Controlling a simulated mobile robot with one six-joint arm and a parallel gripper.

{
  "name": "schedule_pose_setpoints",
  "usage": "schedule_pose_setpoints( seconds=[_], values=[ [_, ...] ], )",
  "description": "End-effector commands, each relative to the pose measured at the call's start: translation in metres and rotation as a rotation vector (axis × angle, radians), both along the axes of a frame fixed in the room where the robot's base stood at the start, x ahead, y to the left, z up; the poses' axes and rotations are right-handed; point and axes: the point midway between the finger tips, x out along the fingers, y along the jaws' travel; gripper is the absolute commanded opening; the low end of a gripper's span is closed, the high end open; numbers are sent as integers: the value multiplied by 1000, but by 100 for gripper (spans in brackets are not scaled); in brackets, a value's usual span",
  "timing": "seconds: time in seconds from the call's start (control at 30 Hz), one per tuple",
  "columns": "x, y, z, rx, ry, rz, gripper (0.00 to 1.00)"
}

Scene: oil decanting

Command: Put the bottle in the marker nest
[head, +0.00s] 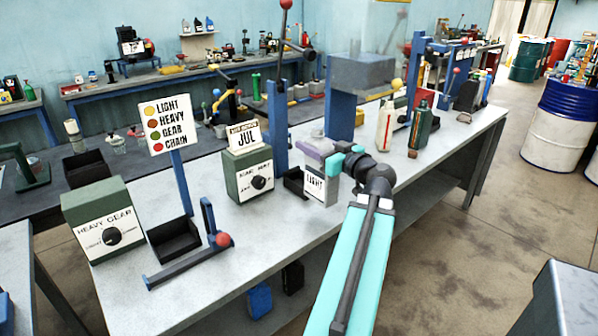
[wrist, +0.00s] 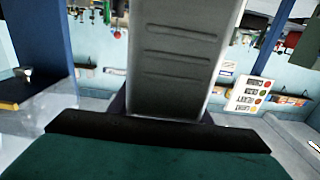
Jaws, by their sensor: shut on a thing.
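My gripper (head: 330,160) is at the middle of the bench, shut on a grey bottle (head: 327,188) with a white LIGHT label. In the wrist view, the grey ribbed side of the bottle (wrist: 178,60) fills the middle, against a black bar and dark green surface close to the camera. I cannot make out which thing is the marker nest. A black tray (head: 294,184) sits just left of the bottle, partly hidden.
A green dial box (head: 249,176) stands left of the bottle, and a HEAVY GEAR box (head: 104,218) is at far left. A colour sign (head: 170,124) rises between them. A white bottle (head: 385,128) and green bottle (head: 420,127) stand to the right. The right front bench top is clear.

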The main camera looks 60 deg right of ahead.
Motion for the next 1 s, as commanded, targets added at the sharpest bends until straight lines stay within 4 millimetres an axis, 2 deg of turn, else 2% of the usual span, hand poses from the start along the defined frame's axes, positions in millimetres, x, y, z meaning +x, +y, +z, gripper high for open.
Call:
schedule_pose_setpoints(
  seconds=[0.17,1.0],
  values=[
    [11,-10,2,1,-3,1,0],
    [94,-73,-7,-1,-3,1,0]
  ],
)
